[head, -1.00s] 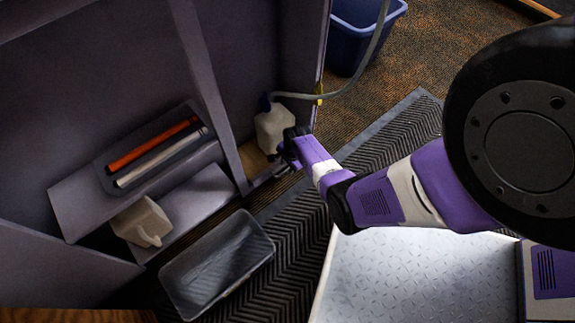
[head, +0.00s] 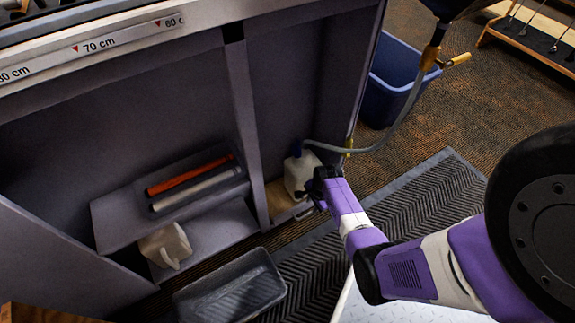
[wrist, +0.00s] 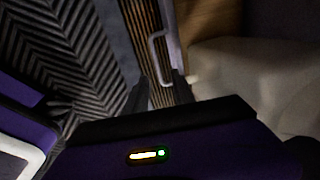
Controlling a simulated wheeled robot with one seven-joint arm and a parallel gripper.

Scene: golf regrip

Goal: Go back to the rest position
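My gripper (head: 316,200) hangs low at the front of the cabinet, in front of the white jug (head: 300,170) with a blue cap. In the wrist view the two dark fingers (wrist: 159,88) are apart with nothing between them. A pale jug-like body (wrist: 255,85) fills the right of that view, close beside the right finger; I cannot tell if they touch. A thin bent metal handle (wrist: 157,52) shows beyond the fingertips. In the head view my arm hides part of the floor and mat.
The cabinet shelf holds a tray with an orange tube (head: 190,175) and a white tube (head: 195,190). A grey bin (head: 232,285) sits on the floor. A hose (head: 385,140) hangs near a blue bin (head: 390,85). A ribbed mat (head: 425,210) lies right.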

